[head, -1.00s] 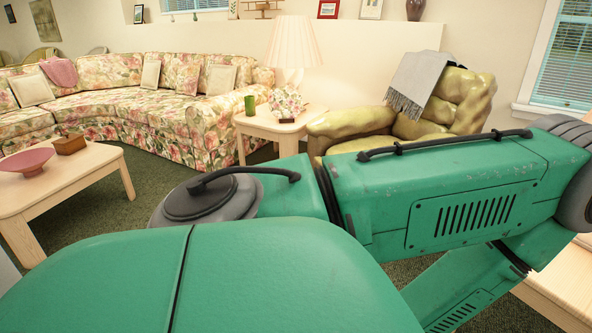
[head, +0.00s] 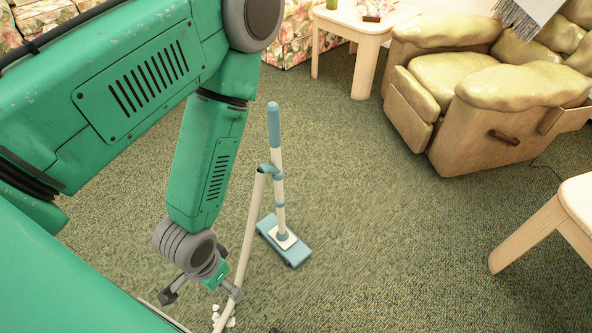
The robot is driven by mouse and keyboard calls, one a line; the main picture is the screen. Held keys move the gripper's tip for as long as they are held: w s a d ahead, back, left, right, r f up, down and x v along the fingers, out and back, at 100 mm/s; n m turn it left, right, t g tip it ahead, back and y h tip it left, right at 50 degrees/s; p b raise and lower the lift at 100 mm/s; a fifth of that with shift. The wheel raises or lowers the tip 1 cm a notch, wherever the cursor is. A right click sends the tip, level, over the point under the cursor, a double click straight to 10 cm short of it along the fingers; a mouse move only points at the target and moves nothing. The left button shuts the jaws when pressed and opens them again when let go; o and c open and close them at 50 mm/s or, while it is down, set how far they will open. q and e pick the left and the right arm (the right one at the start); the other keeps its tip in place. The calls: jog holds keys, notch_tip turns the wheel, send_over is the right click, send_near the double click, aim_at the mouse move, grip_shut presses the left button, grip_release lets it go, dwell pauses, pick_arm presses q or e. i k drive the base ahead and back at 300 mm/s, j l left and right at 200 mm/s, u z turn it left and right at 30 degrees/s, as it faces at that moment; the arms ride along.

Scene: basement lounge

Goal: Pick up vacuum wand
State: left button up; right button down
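The vacuum wand (head: 278,187) stands upright on the carpet in the middle of the head view. It has a blue grip on top, a cream tube and a flat blue floor head (head: 285,240). A cream hose (head: 246,235) hangs from its blue collar and runs down to the lower left. My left gripper (head: 204,296) is left of and nearer than the wand, pointing down with its fingers spread. Its right finger overlaps the hose in the picture; I cannot tell whether they touch. It holds nothing that I can see. My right gripper is out of view.
An olive recliner (head: 487,85) stands at the upper right, and a wooden side table (head: 352,25) at the top. A pale wooden table (head: 570,215) juts in at the right edge. Small white bits (head: 224,318) lie near the hose's lower end. Carpet right of the wand is clear.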

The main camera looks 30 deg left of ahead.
aim_at(294, 250)
jog(key=u, duration=1.05)
